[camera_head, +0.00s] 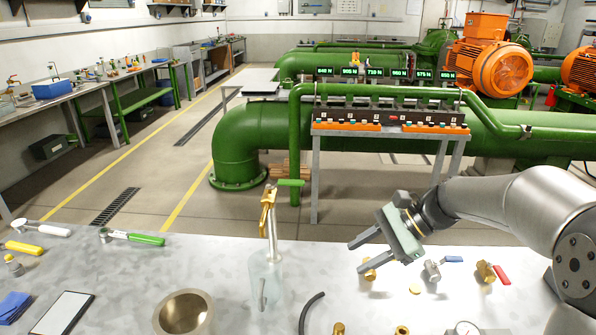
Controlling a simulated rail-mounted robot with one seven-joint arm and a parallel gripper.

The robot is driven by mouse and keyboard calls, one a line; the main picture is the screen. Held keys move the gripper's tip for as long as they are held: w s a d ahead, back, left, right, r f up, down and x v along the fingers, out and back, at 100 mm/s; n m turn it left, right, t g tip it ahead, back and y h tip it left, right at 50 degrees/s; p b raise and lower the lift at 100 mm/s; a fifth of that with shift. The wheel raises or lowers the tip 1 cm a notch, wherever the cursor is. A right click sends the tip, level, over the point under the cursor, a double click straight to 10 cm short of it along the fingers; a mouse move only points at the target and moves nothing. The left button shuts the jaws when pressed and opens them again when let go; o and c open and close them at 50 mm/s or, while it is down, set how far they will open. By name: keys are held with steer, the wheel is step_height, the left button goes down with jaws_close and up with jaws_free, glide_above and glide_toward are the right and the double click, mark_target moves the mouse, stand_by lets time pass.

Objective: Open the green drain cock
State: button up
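A cock with a long green lever (146,239) and a grey metal body (105,235) lies at the left of the grey bench, near its back edge. The lever points right. It is the only loose green-handled fitting I see on the bench. My gripper (357,259) is at right of centre, well to the right of the green-levered cock and apart from it. Its two fingers point left and are spread, with nothing visible between them. A brass fitting (369,272) shows just below the lower finger; I cannot tell whether they touch.
A white-levered fitting (50,230) and a yellow-handled one (22,247) lie farther left. A glass jar (266,277) with a brass-topped upright (269,205) stands between gripper and green lever. A metal cup (184,313), black hose (311,313), blue-levered (434,270) and red-levered (487,272) valves lie nearby.

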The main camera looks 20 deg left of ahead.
steer(key=w+a+r+m+y, duration=0.2)
steer(key=w, duration=0.2)
steer(key=w+a+r+m+y, duration=0.1)
steer(key=w+a+r+y, duration=0.15)
steer(key=w, duration=0.25)
steer(key=m+g+y, duration=0.1)
steer(key=m+y, duration=0.1)
steer(key=y, duration=0.2)
glide_toward(278, 181)
steer(key=shift+h, duration=0.25)
steer(key=p+x, duration=0.2)
steer(key=x, duration=0.6)
steer(key=shift+a+r, duration=0.15)
steer(key=shift+a, duration=0.3)
jaws_close()
